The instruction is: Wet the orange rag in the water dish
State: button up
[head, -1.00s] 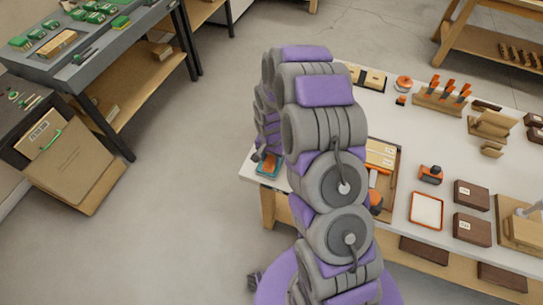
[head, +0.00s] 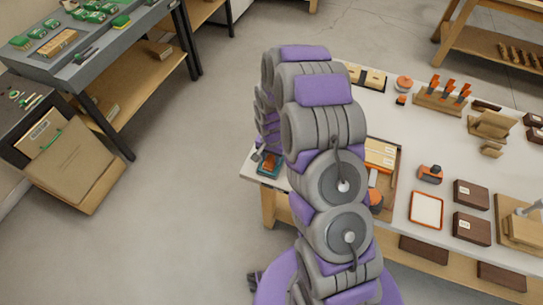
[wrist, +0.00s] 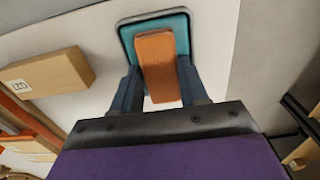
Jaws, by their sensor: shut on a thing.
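The orange rag (wrist: 158,68) is a folded, block-like piece held between the two dark fingers of my gripper (wrist: 160,78). My gripper is shut on it. In the wrist view the rag overlaps the teal water dish (wrist: 126,34), which has a dark rim and lies on the white bench top. I cannot tell whether the rag touches the inside of the dish or hangs just above it. In the head view the dish (head: 263,172) sits at the bench's left corner, with orange showing over it; my arm hides part of this area.
A wooden block with a label (wrist: 45,75) lies left of the dish in the wrist view. A wooden tray (head: 396,172), an orange-rimmed white tray (head: 426,210) and dark boxes (head: 472,227) stand farther right on the bench. The bench edge is close to the dish.

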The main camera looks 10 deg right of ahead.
jog(key=shift+a+r+p, duration=0.15)
jog(key=shift+r+p, duration=0.25)
jog(key=shift+r, duration=0.65)
jog(key=shift+r+p, duration=0.75)
jog(key=shift+r, duration=1.7)
